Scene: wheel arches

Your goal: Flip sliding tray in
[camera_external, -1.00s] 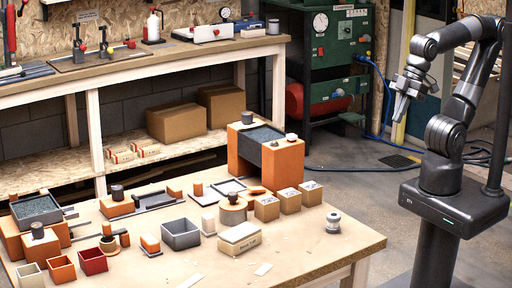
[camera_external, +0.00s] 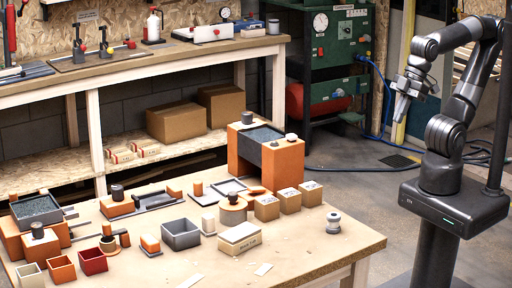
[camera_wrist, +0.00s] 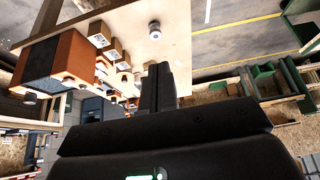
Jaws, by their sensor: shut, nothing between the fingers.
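Several dark trays are set with orange blocks on the table, and I cannot tell which one is the sliding tray. A tall orange pair of blocks (camera_external: 284,163) holds a dark tray of grey granules (camera_external: 262,134) between them. A flat dark tray (camera_external: 156,200) lies near the table's back edge, with a light-bottomed tray (camera_external: 229,187) to its right. Another granule-filled tray (camera_external: 36,209) sits at the left. My gripper (camera_external: 400,117) is shut and empty, up in the air right of the table and apart from everything. Its fingers (camera_wrist: 161,72) show in the wrist view.
Small boxes (camera_external: 267,207), open bins (camera_external: 181,235) and a grey spool-like piece (camera_external: 333,222) stand on the table (camera_external: 325,251). The table's front right corner is mostly clear. A workbench (camera_external: 170,62) and a green cabinet (camera_external: 340,55) stand behind.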

